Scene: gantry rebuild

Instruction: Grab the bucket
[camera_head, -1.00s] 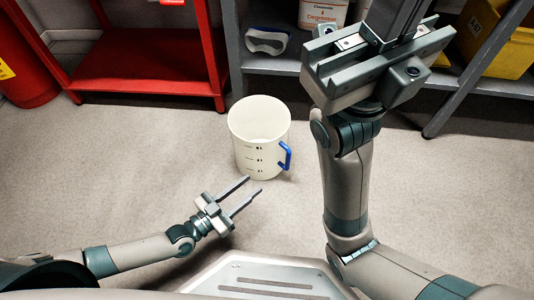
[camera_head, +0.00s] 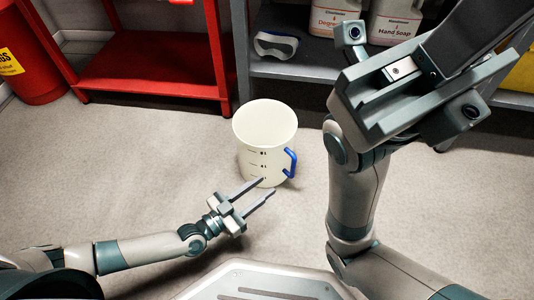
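The bucket (camera_head: 258,150) is cream white with dark measuring marks and a blue handle (camera_head: 290,163) on its right side. It stands upright on the floor in the middle of the head view, and its inside looks empty. My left gripper (camera_head: 268,187) is open, with its two fingers apart and nothing between them. Its fingertips are at the lower front of the bucket in the picture; I cannot tell whether they touch it. My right gripper (camera_head: 440,60) is large and close to the camera at upper right, raised well above the floor; its fingers run out of the frame at the top.
A red shelf (camera_head: 155,75) stands at back left beside a red cylinder (camera_head: 25,60). A grey shelf (camera_head: 300,70) at the back holds goggles (camera_head: 276,44) and white bottles (camera_head: 392,22). The floor (camera_head: 110,165) left of the bucket is clear.

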